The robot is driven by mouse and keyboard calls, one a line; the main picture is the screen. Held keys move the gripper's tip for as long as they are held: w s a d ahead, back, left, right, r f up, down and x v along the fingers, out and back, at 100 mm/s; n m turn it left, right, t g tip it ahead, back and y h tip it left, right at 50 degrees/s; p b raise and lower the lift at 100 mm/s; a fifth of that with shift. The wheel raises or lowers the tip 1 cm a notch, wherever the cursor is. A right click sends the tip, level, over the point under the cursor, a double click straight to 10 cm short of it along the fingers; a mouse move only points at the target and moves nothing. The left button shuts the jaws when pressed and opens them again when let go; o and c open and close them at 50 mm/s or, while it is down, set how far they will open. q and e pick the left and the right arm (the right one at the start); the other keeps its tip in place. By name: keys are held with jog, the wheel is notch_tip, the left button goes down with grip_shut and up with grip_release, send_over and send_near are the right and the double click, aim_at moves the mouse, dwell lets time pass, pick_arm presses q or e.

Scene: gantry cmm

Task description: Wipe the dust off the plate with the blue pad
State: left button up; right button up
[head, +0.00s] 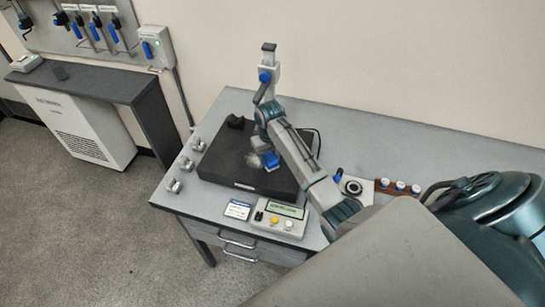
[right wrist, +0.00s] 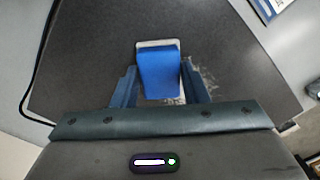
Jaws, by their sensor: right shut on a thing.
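The plate (head: 222,160) is a thick, dark slab on the grey bench; its dark top fills most of the right wrist view (right wrist: 80,70). My right gripper (head: 267,153) is over the plate's right half, pointing down. It is shut on the blue pad (right wrist: 158,72), which has a pale layer along its edge and sits between the two fingers. The pad (head: 270,161) is at the plate's top; I cannot tell if it touches. Whitish dust (head: 252,159) shows beside the pad, and also near the fingers in the wrist view (right wrist: 181,93). My left gripper is not in view.
A small dark block (head: 235,122) sits at the plate's back left corner. Several metal pieces (head: 185,163) line the bench's left side. A control box (head: 280,218) and a small card (head: 238,210) lie in front. A brown rack (head: 398,188) stands to the right.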

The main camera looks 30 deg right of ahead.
jog(key=shift+d+r, duration=0.15)
jog(key=shift+r, duration=0.15)
jog(key=shift+s, duration=0.1)
jog(key=shift+s+d, duration=0.1)
jog(key=shift+s, duration=0.1)
notch_tip(320, 180, up, 2)
jog(key=shift+d+r, duration=0.1)
jog(key=shift+d, duration=0.05)
jog(key=shift+s+r, duration=0.1)
jog(key=shift+r, duration=1.65)
notch_tip(320, 180, up, 3)
